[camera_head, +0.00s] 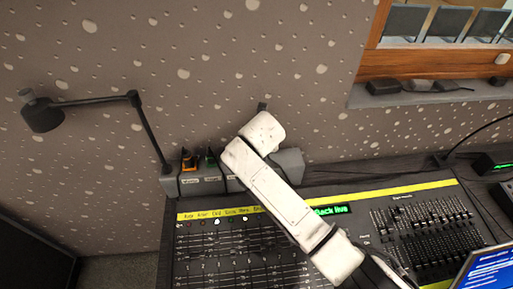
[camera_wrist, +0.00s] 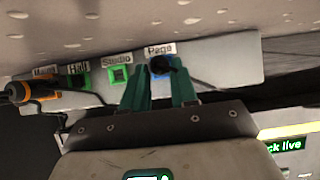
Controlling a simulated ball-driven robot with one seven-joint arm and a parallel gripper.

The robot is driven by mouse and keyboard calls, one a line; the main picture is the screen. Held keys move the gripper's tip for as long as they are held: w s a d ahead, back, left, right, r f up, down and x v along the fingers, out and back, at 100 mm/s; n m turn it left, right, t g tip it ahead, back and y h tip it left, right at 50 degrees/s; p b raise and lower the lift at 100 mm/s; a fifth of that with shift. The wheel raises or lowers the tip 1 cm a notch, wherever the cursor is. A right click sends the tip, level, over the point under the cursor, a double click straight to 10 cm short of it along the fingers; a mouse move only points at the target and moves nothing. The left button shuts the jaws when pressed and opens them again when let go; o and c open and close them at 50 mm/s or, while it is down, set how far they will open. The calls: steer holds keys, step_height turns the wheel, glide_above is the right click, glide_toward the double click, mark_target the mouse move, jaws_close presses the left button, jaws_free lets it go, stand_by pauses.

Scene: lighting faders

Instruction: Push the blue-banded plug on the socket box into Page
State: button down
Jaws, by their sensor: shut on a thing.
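The grey socket box (camera_wrist: 215,62) fills the upper part of the wrist view, with the labels Hall, Studio and Page readable. Under the Page label (camera_wrist: 161,48) is a blue patch (camera_wrist: 155,72), with the dark plug (camera_wrist: 170,64) in front of it. My gripper (camera_wrist: 162,78) has its green fingers on either side of this plug, shut on it. Its tip lies over the Page socket; I cannot tell how deep it sits. The green-framed Studio socket (camera_wrist: 120,74) looks empty. In the head view my arm hides the gripper and plug; the box's right end (camera_head: 290,163) shows.
An orange plug (camera_wrist: 20,92) sits at the box's left, also seen in the head view (camera_head: 188,160) beside a green one (camera_head: 210,158). A fader desk (camera_head: 225,250) lies in front. A black lamp (camera_head: 42,115) stands at left. The wall is close behind.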

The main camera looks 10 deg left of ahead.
steer(key=shift+f, duration=0.15)
steer(key=c, duration=0.8)
jaws_free()
steer(key=v, duration=1.1)
